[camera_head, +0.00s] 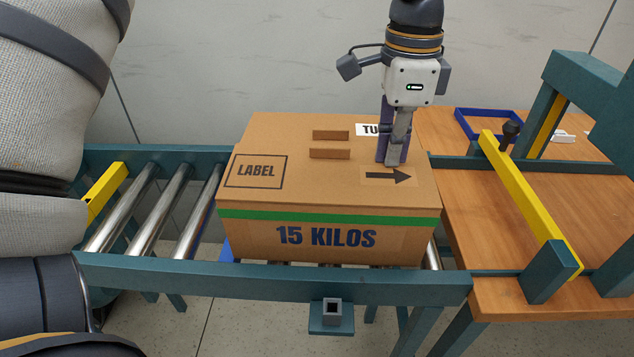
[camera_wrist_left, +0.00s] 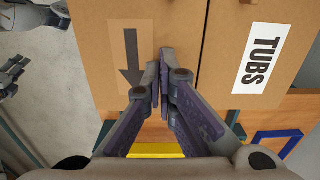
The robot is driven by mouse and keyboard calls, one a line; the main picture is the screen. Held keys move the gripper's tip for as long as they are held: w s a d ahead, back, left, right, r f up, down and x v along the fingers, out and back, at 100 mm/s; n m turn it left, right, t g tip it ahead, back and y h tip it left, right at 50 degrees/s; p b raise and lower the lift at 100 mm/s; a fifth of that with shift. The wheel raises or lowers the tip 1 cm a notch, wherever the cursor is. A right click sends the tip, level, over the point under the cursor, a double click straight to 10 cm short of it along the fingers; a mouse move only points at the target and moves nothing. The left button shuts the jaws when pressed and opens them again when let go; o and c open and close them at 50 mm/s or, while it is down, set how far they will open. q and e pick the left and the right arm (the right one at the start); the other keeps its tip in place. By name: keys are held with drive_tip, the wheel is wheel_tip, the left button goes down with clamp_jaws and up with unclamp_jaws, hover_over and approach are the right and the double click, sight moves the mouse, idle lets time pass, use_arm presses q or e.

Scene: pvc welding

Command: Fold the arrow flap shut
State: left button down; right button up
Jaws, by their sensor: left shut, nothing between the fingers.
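The cardboard box (camera_head: 325,236) sits on the roller conveyor, with a green stripe and "15 KILOS" on its near side. Its arrow flap (camera_head: 320,188), marked "LABEL" and with a black arrow, lies about flat across the near half of the top. It also shows in the wrist view (camera_wrist_left: 185,30), with a dark seam beside the "TUBS" flap (camera_wrist_left: 230,45). My left gripper (camera_head: 392,163) points down, shut and empty, over the flap beside the arrow near the seam; contact is unclear. Part of my right gripper (camera_wrist_left: 12,76) seems to show in the wrist view, its jaws unclear.
Conveyor rollers (camera_head: 150,215) are clear left of the box. At the right, a wooden table (camera_head: 490,235) holds a yellow bar (camera_head: 530,200) with a dark knob, and a blue tray (camera_head: 482,137) behind.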

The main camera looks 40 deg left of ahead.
use_arm(q)
drive_tip(key=shift+f, duration=0.45)
wheel_tip(320, 180, up, 3)
drive_tip(key=shift+r+p, duration=0.2)
drive_tip(key=shift+p, duration=0.15)
wheel_tip(320, 180, up, 7)
drive_tip(key=shift+f, duration=0.15)
use_arm(e)
drive_tip(key=shift+w+r, duration=0.45)
drive_tip(key=shift+w, duration=0.05)
